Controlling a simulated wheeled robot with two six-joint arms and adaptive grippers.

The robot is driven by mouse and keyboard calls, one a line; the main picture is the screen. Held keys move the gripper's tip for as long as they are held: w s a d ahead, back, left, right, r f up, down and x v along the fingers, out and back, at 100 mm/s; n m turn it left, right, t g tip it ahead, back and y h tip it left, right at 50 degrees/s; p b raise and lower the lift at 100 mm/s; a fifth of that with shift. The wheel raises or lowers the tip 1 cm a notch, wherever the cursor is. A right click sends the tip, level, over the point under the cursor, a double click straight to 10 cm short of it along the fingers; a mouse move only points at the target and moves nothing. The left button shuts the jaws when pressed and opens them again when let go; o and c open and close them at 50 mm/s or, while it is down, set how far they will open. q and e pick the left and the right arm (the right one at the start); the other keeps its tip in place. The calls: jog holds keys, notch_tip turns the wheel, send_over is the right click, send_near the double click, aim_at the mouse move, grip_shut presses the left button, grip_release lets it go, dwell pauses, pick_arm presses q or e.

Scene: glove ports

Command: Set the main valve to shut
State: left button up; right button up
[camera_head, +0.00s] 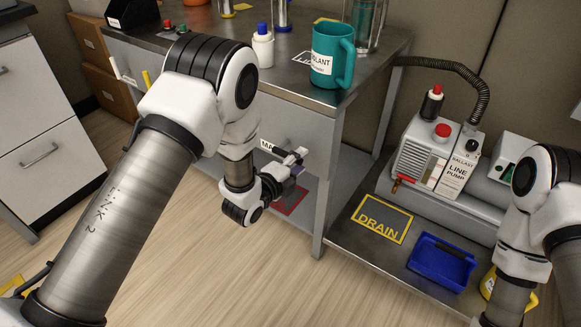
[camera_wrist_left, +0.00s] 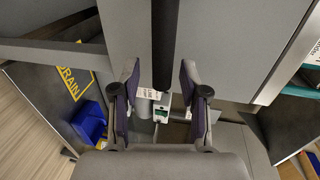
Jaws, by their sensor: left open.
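A white label reading "MAI", cut off by my arm (camera_head: 268,146), is on the grey cabinet front under the bench top. My left gripper (camera_head: 296,160) is in front of this cabinet, just right of and below the label. In the left wrist view my left gripper (camera_wrist_left: 160,85) is open, with its two dark finger pads apart. A dark straight bar (camera_wrist_left: 165,40), which may be the valve's lever, comes down from the top edge and ends between the pads. I cannot see either pad touching it. The valve body is hidden. My right gripper is out of view.
The bench top holds a teal mug (camera_head: 332,55), a blue-capped bottle (camera_head: 263,48) and glassware. On the low shelf to the right are a line pump (camera_head: 436,160), a "DRAIN" mat (camera_head: 381,219) and a blue tray (camera_head: 440,264). A bench leg (camera_head: 322,190) stands right of my gripper.

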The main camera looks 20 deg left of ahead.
pick_arm(q)
jog(key=v, duration=1.1)
jog(key=shift+s, duration=0.25)
jog(key=shift+r, duration=0.1)
